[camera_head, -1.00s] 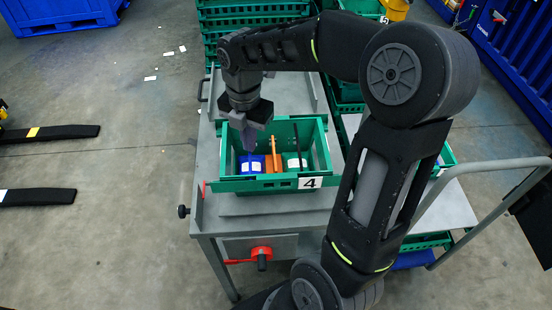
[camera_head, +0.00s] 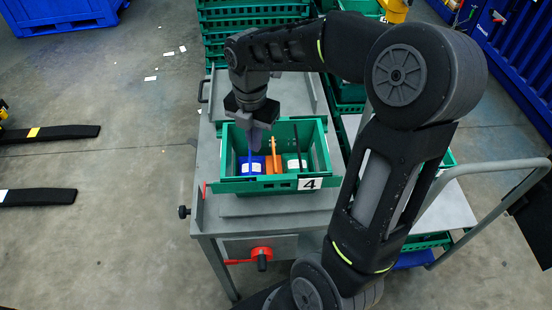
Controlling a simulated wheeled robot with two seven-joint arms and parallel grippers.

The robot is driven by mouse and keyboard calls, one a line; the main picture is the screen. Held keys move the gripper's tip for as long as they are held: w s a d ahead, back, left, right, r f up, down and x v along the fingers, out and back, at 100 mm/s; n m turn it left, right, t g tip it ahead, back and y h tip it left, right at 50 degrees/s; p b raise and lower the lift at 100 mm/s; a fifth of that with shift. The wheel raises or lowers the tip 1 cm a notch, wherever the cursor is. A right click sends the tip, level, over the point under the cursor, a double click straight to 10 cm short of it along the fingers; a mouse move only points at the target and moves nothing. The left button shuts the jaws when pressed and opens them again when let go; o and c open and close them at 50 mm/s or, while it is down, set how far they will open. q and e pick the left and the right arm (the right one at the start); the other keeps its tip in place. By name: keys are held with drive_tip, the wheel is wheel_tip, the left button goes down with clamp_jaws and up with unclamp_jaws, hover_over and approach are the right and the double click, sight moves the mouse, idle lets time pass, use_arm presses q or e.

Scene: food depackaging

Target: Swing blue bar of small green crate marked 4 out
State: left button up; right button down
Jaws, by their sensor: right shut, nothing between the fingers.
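The small green crate marked 4 (camera_head: 233,185) stands on the grey cart, with a white "4" label (camera_head: 309,184) at its front right. Inside at the left is a blue block with a white label and a thin upright blue bar (camera_head: 250,162). My right gripper (camera_head: 257,139) points down over the left part of the crate, shut and empty. Its fingers are close to the top of the blue bar; I cannot tell whether they touch. My left gripper is not in view.
An orange bar (camera_head: 273,150) and a dark bar (camera_head: 297,142) stand to the right of the blue one in the crate. More green crates (camera_head: 251,25) are stacked behind. A red-handled clamp (camera_head: 261,254) sits on the cart's front.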

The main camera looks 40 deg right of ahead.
drive_tip(key=shift+s+d, duration=0.4)
drive_tip(key=shift+d, duration=0.1)
drive_tip(key=shift+f, duration=0.2)
drive_tip(key=shift+f+b, duration=0.9)
drive_tip(key=shift+f, duration=0.2)
drive_tip(key=shift+w+a, duration=0.2)
drive_tip(key=shift+a, duration=0.05)
drive_tip(key=shift+r, duration=0.2)
idle(0.3)
drive_tip(key=shift+w+a+r+p, duration=0.25)
drive_tip(key=shift+r+p, duration=0.1)
drive_tip(key=shift+p, duration=0.25)
drive_tip(key=shift+a+r, duration=0.1)
